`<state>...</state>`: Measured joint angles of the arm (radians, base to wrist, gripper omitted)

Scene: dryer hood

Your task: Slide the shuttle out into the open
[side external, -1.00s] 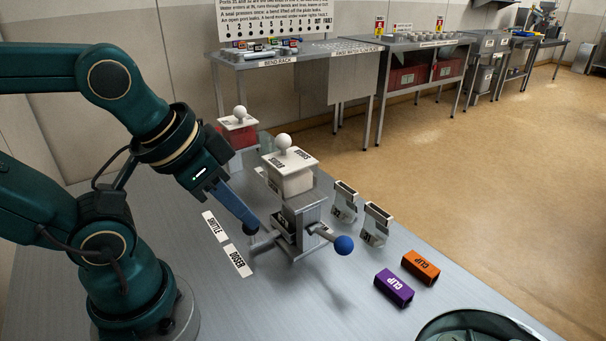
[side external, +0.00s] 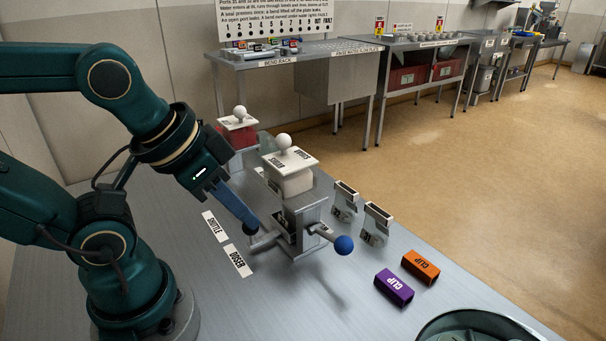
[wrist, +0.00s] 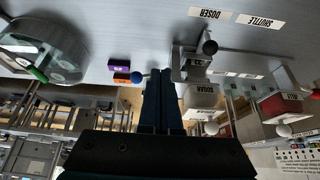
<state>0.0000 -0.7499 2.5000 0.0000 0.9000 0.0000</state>
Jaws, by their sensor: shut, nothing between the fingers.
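The doser (side external: 308,218) is a grey metal stand holding a white hopper with a lid lettered SUGAR (side external: 290,157) and a white knob. The shuttle (side external: 320,230) runs through its lower part as a grey bar, with a blue ball (side external: 344,245) at its right end. In the wrist view, my gripper (wrist: 160,73) appears beside the doser.
Table labels SHUTTLE (side external: 214,226) and DOSER (side external: 238,260) lie left of the doser. A red hopper (side external: 240,137) stands behind. A round metal vessel (side external: 475,328) is at the front.

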